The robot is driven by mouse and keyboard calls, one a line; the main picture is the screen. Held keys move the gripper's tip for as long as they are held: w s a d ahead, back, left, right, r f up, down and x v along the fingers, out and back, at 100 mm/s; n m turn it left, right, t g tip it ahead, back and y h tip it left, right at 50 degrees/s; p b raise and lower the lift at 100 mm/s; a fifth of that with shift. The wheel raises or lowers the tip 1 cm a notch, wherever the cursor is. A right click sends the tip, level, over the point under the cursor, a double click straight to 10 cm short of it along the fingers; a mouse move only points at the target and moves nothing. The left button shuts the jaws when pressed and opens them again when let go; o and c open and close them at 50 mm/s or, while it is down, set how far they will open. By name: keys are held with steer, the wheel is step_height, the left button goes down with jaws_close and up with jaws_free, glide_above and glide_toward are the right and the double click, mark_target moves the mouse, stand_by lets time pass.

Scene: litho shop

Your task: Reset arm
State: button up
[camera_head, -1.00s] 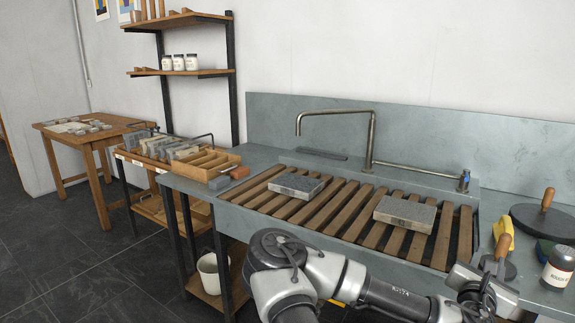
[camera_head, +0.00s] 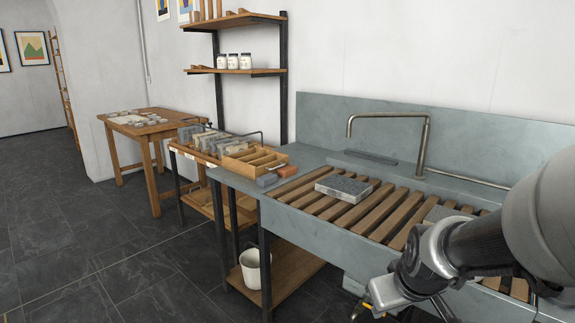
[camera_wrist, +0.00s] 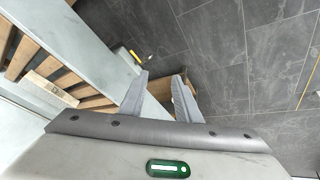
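My gripper shows in the wrist view (camera_wrist: 160,88) with its two fingers spread apart and nothing between them. Behind the fingers are the sink unit's front edge, a wooden shelf below and the dark tiled floor. In the head view my arm fills the lower right, bent in front of the sink counter. The gripper's fingertips are hard to make out there.
A slatted sink counter (camera_head: 305,222) holds a grey stone slab (camera_head: 343,188); a second slab (camera_head: 440,214) is partly behind my arm. A faucet (camera_head: 424,145) rises behind. A rack of stones (camera_head: 255,160) and a wooden table (camera_head: 150,130) stand left. A white bucket (camera_head: 250,268) sits below. Floor at left is clear.

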steer(key=s+a+r+m+y+p, duration=0.1)
steer(key=s+a+r, duration=1)
steer(key=s+r, duration=0.1)
step_height(320, 180, up, 23)
steer(key=p, duration=2.2)
steer(key=shift+w+f+p, duration=0.2)
steer(key=shift+w+p, duration=0.05)
steer(key=shift+p, duration=0.15)
